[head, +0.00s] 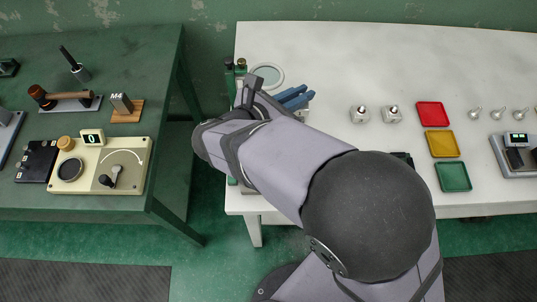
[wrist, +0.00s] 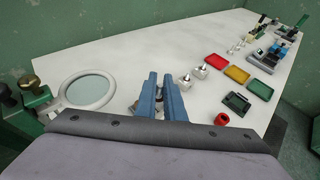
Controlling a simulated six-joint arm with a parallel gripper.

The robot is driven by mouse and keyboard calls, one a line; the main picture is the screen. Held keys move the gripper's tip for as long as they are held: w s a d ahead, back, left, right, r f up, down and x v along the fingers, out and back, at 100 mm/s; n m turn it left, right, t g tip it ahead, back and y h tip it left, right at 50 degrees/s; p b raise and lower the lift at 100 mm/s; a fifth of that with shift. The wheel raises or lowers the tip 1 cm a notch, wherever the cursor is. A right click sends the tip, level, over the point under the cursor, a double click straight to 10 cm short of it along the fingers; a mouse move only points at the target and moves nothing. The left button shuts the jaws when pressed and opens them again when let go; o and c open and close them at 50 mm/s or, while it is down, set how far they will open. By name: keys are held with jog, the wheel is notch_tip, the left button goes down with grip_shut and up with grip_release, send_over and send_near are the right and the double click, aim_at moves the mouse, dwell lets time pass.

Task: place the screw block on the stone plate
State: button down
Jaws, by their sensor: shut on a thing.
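My gripper (head: 296,98) has blue fingers and is over the left part of the white table. In the wrist view the fingers (wrist: 160,82) are close together around a pale piece, mostly hidden. A pale corner (wrist: 134,105) shows beside the left finger, and it looks like the screw block. Two similar pale blocks with metal knobs, one on the left (head: 360,114) and one on the right (head: 392,113), stand apart on the table. I cannot pick out the stone plate with certainty; my arm covers part of the table.
A white-rimmed round glass (head: 280,79) is just left of my gripper. Red (head: 432,114), yellow (head: 442,144) and green (head: 453,177) trays line up at the right. A red piece (wrist: 222,118) and dark tray (wrist: 236,104) are nearer. The back of the white table is clear.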

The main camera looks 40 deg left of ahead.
jog(key=s+r, duration=0.1)
jog(key=s, duration=1.1)
jog(key=shift+w+d+f+p, duration=0.1)
jog(key=shift+d+f+p, duration=0.2)
jog(key=shift+f, duration=2.15)
jog(key=shift+w+d+f+p, duration=0.1)
jog(key=shift+f+p, duration=0.25)
jog(key=shift+f, duration=2.05)
jog(key=shift+f, duration=0.15)
jog(key=c, duration=1.9)
grip_release()
jog(key=shift+o, duration=0.2)
jog(key=shift+s+r+p, duration=0.45)
jog(key=shift+s+r, duration=0.05)
jog(key=shift+s, duration=0.1)
jog(key=shift+p+v, duration=0.5)
jog(key=shift+v, duration=0.8)
